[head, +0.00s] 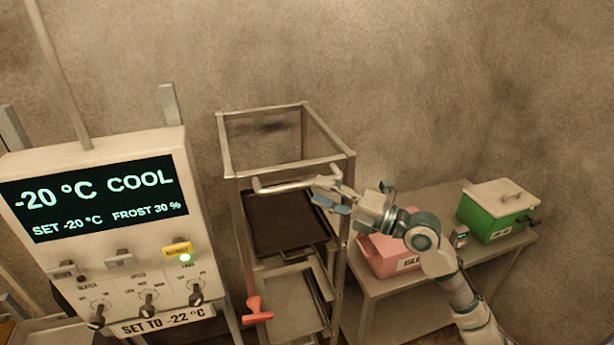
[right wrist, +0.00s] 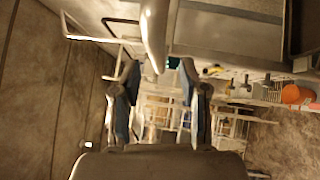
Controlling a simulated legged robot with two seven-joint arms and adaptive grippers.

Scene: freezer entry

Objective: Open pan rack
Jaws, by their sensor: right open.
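The pan rack (head: 230,155) is a metal frame standing against the wall, with a dark tray (head: 280,225) inside and a lighter tray below. A pale horizontal handle bar (head: 280,186) crosses its upper front. My right gripper (head: 325,197) is at the right end of this bar, with its fingers open. In the right wrist view the gripper (right wrist: 158,72) has its fingers apart, and the rounded bar (right wrist: 154,30) lies at or just beyond the fingertips, between them. I cannot tell whether they touch. My left gripper is out of view.
A control panel (head: 95,255) with a -20 °C display stands at left. A red handle-like part (head: 257,310) is low on the rack. A side table (head: 375,290) at right holds a pink box (head: 380,258) and a green lidded box (head: 490,222).

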